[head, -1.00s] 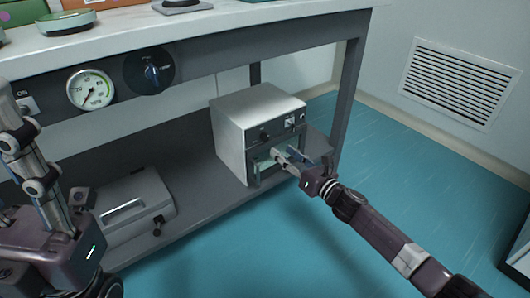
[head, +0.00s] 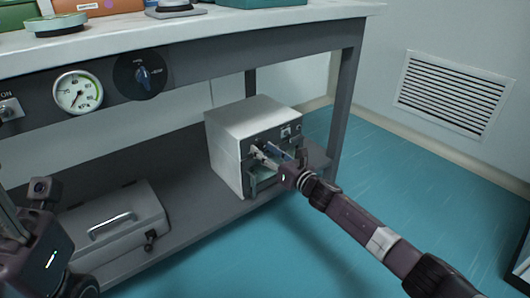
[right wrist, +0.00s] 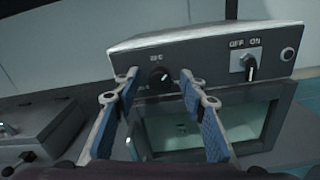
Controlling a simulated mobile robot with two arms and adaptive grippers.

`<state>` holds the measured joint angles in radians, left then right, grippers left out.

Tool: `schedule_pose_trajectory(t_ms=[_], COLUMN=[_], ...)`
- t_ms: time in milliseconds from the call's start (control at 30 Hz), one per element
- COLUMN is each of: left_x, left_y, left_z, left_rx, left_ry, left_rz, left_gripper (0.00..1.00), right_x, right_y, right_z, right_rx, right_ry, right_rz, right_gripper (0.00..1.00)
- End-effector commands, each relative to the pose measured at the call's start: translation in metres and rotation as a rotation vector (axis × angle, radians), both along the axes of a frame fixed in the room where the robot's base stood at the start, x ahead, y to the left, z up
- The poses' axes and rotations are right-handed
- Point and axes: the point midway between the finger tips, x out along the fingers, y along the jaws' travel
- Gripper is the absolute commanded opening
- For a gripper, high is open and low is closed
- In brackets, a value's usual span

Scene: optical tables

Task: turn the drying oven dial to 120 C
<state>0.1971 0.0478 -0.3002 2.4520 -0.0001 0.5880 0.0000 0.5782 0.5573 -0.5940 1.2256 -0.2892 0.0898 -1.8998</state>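The drying oven (head: 232,150) is a pale box on the lower shelf, with a dark front panel and a glass door that looks closed. Its round black dial (right wrist: 158,77) carries a small pale mark and has printing around it. My right gripper (right wrist: 157,84) is open, with one blue-padded finger on each side of the dial. I cannot tell whether either fingertip touches it. In the head view the right gripper (head: 266,153) covers the dial. Part of my left wrist (head: 38,250) shows at the lower left; its fingers are cut off or unclear.
An OFF/ON switch (right wrist: 250,65) sits right of the dial. A grey case (head: 115,222) with a handle lies left of the oven. Floor in front is clear.

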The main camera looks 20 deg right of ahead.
Motion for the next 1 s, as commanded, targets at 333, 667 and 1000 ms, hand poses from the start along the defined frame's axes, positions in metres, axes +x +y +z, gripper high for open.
schedule_pose_trajectory(t_ms=[333,667,1000], left_x=[-0.0002,-0.0002,0.0015], left_y=[-0.0001,0.0,0.0016], left_z=[0.0003,0.0009,0.0024], left_rx=[0.0,0.0,-0.007], left_ry=[0.0,-0.001,0.014], left_rz=[0.0,-0.001,-0.003], left_gripper=[0.4,0.4,0.4], right_x=[-0.0002,-0.0003,-0.0001], right_y=[0.0001,0.0,-0.0004], right_z=[0.0001,0.0002,0.0021], right_rx=[0.001,0.007,0.133], right_ry=[0.0,0.002,0.047], right_rz=[0.0,0.0,0.0], right_gripper=[0.17,0.0,0.0])
